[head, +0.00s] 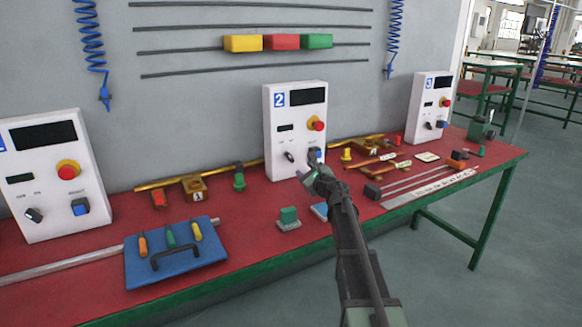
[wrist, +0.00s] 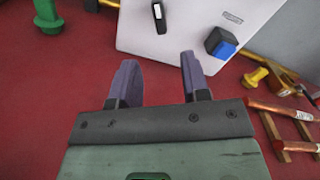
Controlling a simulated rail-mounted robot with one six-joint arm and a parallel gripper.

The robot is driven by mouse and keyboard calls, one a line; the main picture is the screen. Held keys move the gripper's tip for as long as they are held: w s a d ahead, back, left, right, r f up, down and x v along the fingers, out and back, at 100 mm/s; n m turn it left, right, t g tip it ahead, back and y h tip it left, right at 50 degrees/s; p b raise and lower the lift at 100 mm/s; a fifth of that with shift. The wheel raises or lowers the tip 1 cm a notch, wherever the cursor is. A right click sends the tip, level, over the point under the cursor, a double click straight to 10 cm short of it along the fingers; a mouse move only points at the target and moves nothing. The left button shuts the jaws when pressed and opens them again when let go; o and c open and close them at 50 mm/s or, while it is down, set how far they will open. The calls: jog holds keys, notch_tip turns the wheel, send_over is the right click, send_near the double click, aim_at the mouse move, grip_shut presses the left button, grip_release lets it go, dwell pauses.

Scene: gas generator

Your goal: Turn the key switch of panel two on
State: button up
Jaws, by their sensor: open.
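Panel two (head: 295,118) is a white box with a blue "2" label, upright at the back of the red bench. Its key switch (head: 289,157) is a small dark knob at the lower left of its face; in the wrist view the switch (wrist: 159,18) shows black with a pale edge at the top. A blue button (wrist: 220,42) sits to its right. My gripper (head: 310,172) is in front of the panel's lower right part. In the wrist view my gripper (wrist: 158,75) is open, with two purple-grey fingers apart and nothing between them.
Panel one (head: 45,175) stands at the left and panel three (head: 430,107) at the right. A blue tool board (head: 175,270) lies at the front left. A green block (head: 288,216) lies near my arm. Hammers (wrist: 285,108) and a yellow knob (wrist: 257,77) lie right of panel two.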

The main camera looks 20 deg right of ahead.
aim_at(292, 160)
jog(key=w, duration=0.3)
jog(key=w+a, duration=0.1)
jog(key=w, duration=0.3)
jog(key=w+a, duration=0.1)
jog(key=w, duration=0.2)
jog(key=shift+w, duration=0.3)
grip_shut()
